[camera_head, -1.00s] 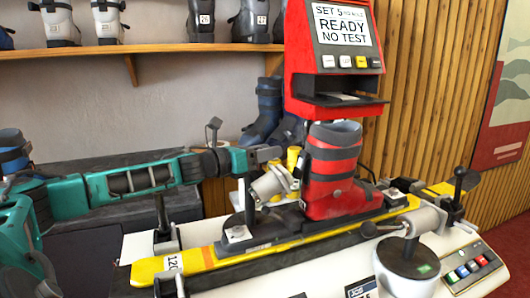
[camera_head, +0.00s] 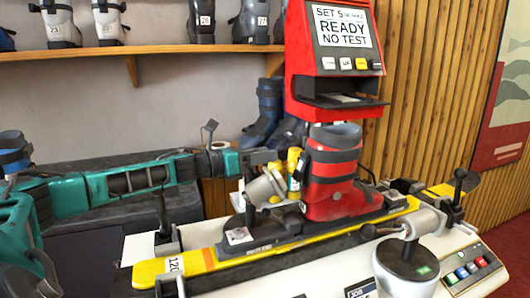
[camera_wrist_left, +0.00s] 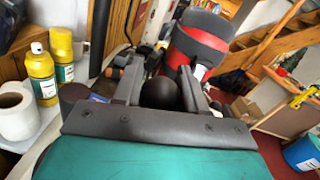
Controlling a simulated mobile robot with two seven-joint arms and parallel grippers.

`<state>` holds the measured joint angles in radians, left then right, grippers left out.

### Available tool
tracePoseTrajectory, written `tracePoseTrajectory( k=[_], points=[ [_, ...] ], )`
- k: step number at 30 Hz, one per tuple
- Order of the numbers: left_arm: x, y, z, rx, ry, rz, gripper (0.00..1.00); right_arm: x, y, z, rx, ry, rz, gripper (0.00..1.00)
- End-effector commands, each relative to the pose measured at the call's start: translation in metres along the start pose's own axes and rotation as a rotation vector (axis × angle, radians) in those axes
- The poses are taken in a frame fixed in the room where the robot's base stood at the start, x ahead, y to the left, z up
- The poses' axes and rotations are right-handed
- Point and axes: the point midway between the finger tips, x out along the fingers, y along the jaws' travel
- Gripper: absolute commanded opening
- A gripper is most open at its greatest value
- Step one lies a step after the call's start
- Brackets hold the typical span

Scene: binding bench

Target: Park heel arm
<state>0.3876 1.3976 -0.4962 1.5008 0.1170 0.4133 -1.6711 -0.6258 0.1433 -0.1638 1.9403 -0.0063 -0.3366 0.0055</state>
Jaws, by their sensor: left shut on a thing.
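My left gripper (camera_head: 268,157) reaches in from the left, beside the red and grey boot (camera_head: 330,182). In the left wrist view its fingers are shut on a round black knob (camera_wrist_left: 158,92). The knob is mostly hidden by the gripper in the head view. Below the gripper, a grey metal cylinder (camera_head: 263,189), apparently part of the heel arm, leans beside the boot. The boot stands upright on a yellow ski (camera_head: 200,262) clamped along the bench. The boot also shows in the left wrist view (camera_wrist_left: 199,42). My right gripper is not in view.
The red test machine (camera_head: 333,55) stands behind the boot; its screen reads "READY NO TEST". A grey drum (camera_head: 405,282) and a button panel (camera_head: 470,268) are at front right. Yellow bottles (camera_wrist_left: 40,72) and a white roll (camera_wrist_left: 17,112) stand left of the gripper.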

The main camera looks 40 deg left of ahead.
Motion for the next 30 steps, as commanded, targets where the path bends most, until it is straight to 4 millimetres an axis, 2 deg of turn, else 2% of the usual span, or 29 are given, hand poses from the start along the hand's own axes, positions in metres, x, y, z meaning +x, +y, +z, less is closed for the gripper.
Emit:
tracePoseTrajectory(
  k=[8, 19, 20, 27, 30],
  points=[
    [-0.0107, 0.0016, 0.0032, 0.002, 0.021, -0.117, 0.0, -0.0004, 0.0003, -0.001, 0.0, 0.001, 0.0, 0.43],
    [-0.0122, 0.0017, 0.0025, 0.002, 0.027, -0.13, 0.0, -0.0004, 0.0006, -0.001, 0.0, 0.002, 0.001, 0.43],
    [-0.0122, 0.0017, 0.0025, 0.002, 0.027, -0.13, 0.43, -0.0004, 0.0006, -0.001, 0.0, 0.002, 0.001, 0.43],
    [-0.0119, 0.0012, 0.0014, 0.0, 0.028, -0.131, 0.64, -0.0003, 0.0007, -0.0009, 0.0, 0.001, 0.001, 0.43],
    [-0.0118, 0.001, 0.001, 0.0, 0.029, -0.131, 0.64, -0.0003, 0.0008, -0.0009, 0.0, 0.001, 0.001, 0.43]
  ],
)
